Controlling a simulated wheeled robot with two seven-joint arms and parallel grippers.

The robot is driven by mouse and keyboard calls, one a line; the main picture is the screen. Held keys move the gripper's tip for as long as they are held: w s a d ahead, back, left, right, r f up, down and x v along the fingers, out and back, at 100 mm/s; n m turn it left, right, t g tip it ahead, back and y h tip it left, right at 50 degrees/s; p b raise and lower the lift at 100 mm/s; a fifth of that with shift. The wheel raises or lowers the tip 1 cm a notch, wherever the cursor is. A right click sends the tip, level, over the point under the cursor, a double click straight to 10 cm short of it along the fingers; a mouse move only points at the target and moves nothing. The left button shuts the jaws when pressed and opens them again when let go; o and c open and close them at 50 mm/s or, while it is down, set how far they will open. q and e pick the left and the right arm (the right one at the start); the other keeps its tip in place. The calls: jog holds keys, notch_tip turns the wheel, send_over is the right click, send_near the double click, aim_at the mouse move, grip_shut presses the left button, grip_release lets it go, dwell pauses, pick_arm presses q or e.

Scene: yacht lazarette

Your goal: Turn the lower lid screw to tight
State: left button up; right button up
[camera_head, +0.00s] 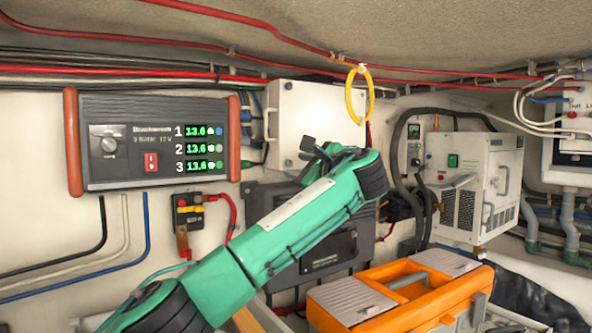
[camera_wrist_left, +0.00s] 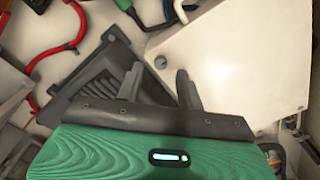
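The white box with a flat lid (camera_head: 318,112) is mounted on the wall, and its lid fills the upper right of the left wrist view (camera_wrist_left: 245,60). The lower lid screw (camera_wrist_left: 160,62) is a small dark round head near the lid's corner. My left arm hides the lid's lower right in the head view. My right gripper is out of view.
A black finned unit (camera_wrist_left: 95,75) lies below the box. A yellow ring (camera_head: 349,98) hangs in front of the lid's right side. A charger panel (camera_head: 150,120) is to the left, a white vented unit (camera_head: 478,185) to the right. An orange toolbox (camera_head: 405,298) stands below.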

pick_arm(q)
jog(key=b+v, duration=0.3)
jog(key=v, duration=0.8)
jog(key=shift+s+d+b, duration=0.25)
jog(key=shift+d+b, duration=0.05)
jog(key=shift+b, duration=0.05)
jog(key=shift+f, duration=0.1)
